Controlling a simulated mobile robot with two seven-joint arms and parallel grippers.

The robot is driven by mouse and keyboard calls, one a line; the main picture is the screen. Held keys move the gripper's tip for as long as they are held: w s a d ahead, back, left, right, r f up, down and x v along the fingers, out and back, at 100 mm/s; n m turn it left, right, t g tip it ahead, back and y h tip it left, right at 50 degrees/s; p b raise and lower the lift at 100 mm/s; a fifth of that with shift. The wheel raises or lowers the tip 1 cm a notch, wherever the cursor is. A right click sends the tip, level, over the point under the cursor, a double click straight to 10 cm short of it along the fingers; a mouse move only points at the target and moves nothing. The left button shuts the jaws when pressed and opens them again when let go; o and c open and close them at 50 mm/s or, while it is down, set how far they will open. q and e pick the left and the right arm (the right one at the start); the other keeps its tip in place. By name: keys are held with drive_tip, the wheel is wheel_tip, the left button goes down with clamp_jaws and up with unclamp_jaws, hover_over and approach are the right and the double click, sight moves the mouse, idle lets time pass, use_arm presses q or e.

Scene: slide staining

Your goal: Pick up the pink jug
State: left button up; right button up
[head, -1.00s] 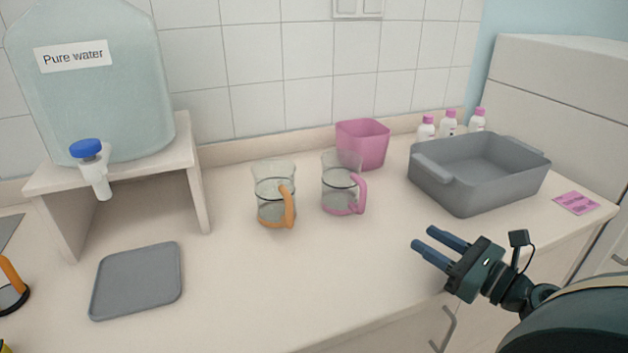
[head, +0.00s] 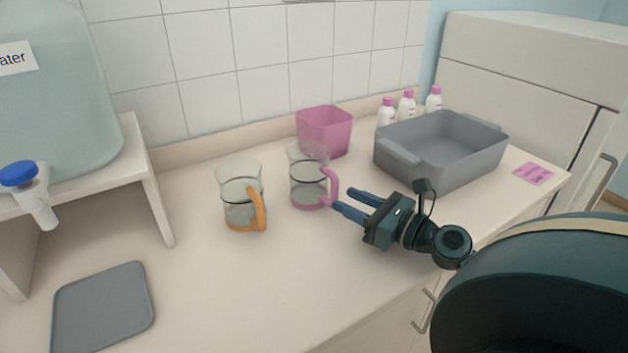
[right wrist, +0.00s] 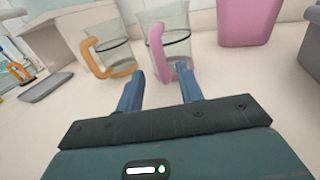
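The pink jug (head: 309,180) is a clear glass jug with a pink handle and base, upright on the counter. Its handle points right, toward my right gripper. My right gripper (head: 343,200) is open, its two blue fingers reaching toward the handle. In the right wrist view the jug (right wrist: 172,40) stands ahead of the fingertips (right wrist: 158,74), its handle between their directions; I cannot tell if they touch. The orange-handled jug (head: 238,205) stands just left of it. My left gripper is not in view.
A pink bin (head: 325,131) stands behind the jug. A grey tub (head: 445,150) is to the right, with several small bottles (head: 407,105) behind. A grey tray (head: 103,308) lies at front left, near the stand (head: 150,190) with the water tank. The counter's front middle is clear.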

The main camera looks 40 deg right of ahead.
sight(337, 192)
drive_tip(key=x, duration=0.2)
drive_tip(key=p+x, duration=0.1)
drive_tip(key=x, duration=0.1)
drive_tip(key=shift+d+r, duration=0.1)
drive_tip(key=shift+r, duration=0.25)
drive_tip(key=shift+w+f, duration=0.1)
drive_tip(key=shift+w, duration=0.3)
clamp_jaws()
